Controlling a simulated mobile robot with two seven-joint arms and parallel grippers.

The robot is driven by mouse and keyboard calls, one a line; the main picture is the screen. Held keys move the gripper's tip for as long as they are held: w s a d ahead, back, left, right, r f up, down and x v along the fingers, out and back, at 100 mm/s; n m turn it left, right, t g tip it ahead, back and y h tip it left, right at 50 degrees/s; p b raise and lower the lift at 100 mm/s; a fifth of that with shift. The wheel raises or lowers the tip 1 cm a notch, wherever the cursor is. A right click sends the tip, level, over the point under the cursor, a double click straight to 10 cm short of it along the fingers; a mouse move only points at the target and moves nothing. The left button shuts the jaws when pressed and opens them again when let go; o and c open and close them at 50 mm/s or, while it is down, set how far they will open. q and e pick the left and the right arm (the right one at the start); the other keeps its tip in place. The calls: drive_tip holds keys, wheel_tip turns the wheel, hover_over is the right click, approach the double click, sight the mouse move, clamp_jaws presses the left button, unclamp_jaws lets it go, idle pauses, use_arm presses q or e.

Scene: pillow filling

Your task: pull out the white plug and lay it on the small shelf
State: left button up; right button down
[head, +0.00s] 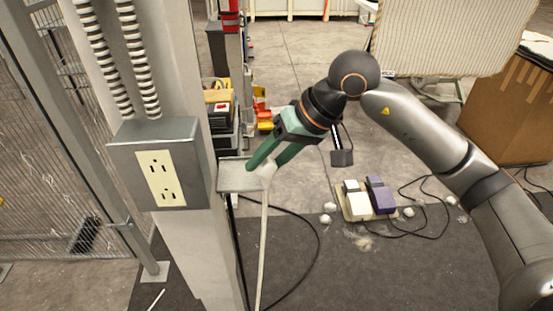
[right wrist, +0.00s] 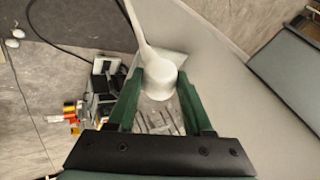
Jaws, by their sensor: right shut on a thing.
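The white plug (head: 267,171) is out of the outlet and between the fingers of my right gripper (head: 262,163), which is shut on it. Its white cord hangs straight down from it. The plug is at the right edge of the small grey shelf (head: 232,178), on the post's side; I cannot tell whether it touches the shelf. In the right wrist view the plug (right wrist: 160,84) sits between the green fingertips, with its cord running up and left. The outlet (head: 160,178) on the grey box has both sockets empty. My left gripper is not in view.
The grey post (head: 185,240) carries the outlet box and shelf. A pedal unit (head: 368,202) with white and purple pedals lies on the floor among white tufts and black cables. A cart with bins (head: 222,105) stands behind the shelf. A cardboard box (head: 510,110) is at right.

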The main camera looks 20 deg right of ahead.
drive_tip(key=shift+w+a+f, duration=0.1)
drive_tip(key=shift+w+a, duration=0.05)
drive_tip(key=shift+w, duration=0.2)
drive_tip(key=shift+w+a+f+b, duration=0.4)
drive_tip(key=shift+w+f, duration=0.1)
drive_tip(key=shift+w, duration=0.3)
drive_tip(key=shift+w+a+f+b, duration=0.15)
drive_tip(key=shift+w+a+f, duration=0.1)
drive_tip(key=shift+w, duration=0.25)
drive_tip(key=shift+w+a+f+b, duration=0.15)
drive_tip(key=shift+w+a+f, duration=0.1)
drive_tip(key=shift+w, duration=0.25)
drive_tip(key=shift+w+a+f, duration=0.1)
drive_tip(key=shift+w+a, duration=0.05)
drive_tip(key=shift+w, duration=0.2)
drive_tip(key=shift+f, duration=0.1)
drive_tip(key=shift+f+b, duration=0.2)
drive_tip(key=shift+b, duration=0.2)
